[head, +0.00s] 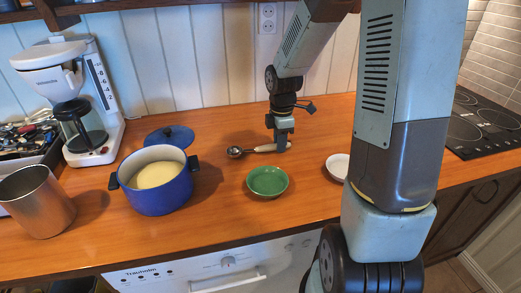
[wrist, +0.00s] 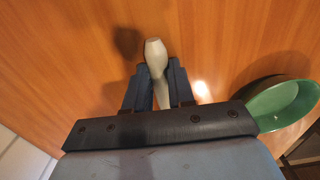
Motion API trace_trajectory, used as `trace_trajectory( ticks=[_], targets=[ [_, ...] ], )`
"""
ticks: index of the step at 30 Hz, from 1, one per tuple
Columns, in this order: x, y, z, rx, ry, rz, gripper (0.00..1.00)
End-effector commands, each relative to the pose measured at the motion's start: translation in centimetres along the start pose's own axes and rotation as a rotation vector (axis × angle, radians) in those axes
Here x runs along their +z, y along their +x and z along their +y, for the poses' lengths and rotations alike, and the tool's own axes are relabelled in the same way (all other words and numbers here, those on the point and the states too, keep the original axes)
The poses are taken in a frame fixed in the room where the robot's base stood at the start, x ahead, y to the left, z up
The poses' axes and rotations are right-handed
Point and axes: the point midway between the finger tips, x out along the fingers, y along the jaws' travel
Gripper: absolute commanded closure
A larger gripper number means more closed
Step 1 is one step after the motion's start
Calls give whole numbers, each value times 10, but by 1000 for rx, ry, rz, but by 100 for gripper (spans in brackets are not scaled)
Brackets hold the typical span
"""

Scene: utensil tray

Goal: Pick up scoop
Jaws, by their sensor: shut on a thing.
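The scoop (head: 236,152) lies on the wooden counter with its metal bowl to the left and its pale handle to the right in the head view. My gripper (head: 282,147) points down at the handle and is shut on it. In the wrist view the pale handle (wrist: 153,52) sticks out between the two dark fingers of my gripper (wrist: 157,80). The scoop's metal bowl is hidden in the wrist view. The scoop looks at or very near the counter; I cannot tell whether it touches.
A green bowl (head: 267,181) stands just in front of the scoop. A blue pot (head: 160,194) is to the left, with a blue lid (head: 169,136) behind it. A white bowl (head: 338,167) is to the right. A coffee maker (head: 80,100), utensil tray (head: 52,158) and metal canister (head: 37,203) stand far left.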

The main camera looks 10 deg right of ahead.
Motion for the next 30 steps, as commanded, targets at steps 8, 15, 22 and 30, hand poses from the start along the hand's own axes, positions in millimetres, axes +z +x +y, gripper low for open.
trace_trajectory(
  ticks=[8,15,22,30],
  targets=[
    [0,0,0,0,0,0,100],
    [0,0,0,0,0,0,100],
    [0,-5,0,2,0,-1,100],
    [0,-40,-7,4,0,-2,100]
  ],
)
